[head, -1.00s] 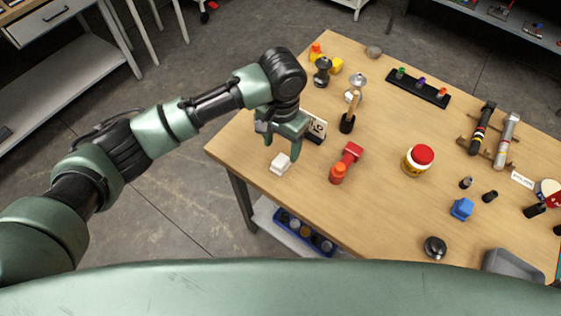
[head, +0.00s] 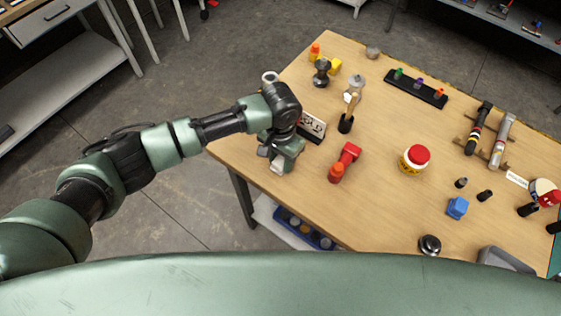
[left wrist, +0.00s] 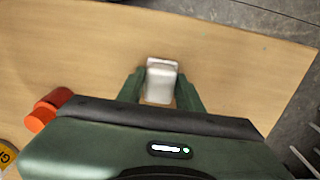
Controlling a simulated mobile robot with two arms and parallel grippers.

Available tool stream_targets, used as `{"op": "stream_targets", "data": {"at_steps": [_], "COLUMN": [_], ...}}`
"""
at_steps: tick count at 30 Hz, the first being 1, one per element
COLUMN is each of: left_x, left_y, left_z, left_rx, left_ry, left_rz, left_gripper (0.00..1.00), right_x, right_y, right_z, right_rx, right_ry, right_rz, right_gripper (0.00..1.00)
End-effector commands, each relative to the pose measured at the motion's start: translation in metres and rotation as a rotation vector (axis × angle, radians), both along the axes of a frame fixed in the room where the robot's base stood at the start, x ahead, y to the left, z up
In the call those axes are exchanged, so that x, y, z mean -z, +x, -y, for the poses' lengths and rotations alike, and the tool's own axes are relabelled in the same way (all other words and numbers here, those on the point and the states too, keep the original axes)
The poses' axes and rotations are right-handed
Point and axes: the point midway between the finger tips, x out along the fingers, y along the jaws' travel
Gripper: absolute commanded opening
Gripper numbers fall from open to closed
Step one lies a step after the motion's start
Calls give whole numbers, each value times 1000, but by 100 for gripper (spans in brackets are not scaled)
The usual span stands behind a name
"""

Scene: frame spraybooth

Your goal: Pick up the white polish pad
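The white polish pad (left wrist: 161,84) is a small white block on the wooden table, near its left front edge. In the head view only a corner of the white polish pad (head: 277,168) shows beneath my left gripper (head: 284,158), which hides the rest. In the left wrist view my left gripper (left wrist: 160,88) has one green finger on each side of the pad, with narrow gaps between fingers and pad. The gripper looks open around it. My right gripper is in neither view.
A red and orange object (head: 343,163) lies right of the gripper. A red-lidded jar (head: 414,159) stands farther right. The table's left front edge is close to the pad.

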Motion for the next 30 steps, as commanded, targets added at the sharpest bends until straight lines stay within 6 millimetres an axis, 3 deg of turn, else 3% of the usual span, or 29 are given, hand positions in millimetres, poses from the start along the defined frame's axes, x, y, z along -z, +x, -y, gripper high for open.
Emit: {"op": "stream_targets", "data": {"at_steps": [8, 14, 20, 30], "left_x": [-1, -14, -51, -148], "left_y": [0, 1, 2, 1], "left_z": [0, 1, 1, 1], "left_rx": [0, 0, 1, 2], "left_ry": [-1, -3, -4, -3], "left_rz": [1, 2, 5, 4], "left_gripper": [0, 0, 0, 0], "right_x": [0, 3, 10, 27], "right_y": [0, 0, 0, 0], "right_z": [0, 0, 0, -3], "right_rx": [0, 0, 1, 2], "right_ry": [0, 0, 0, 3], "right_rz": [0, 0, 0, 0], "right_gripper": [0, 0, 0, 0]}}
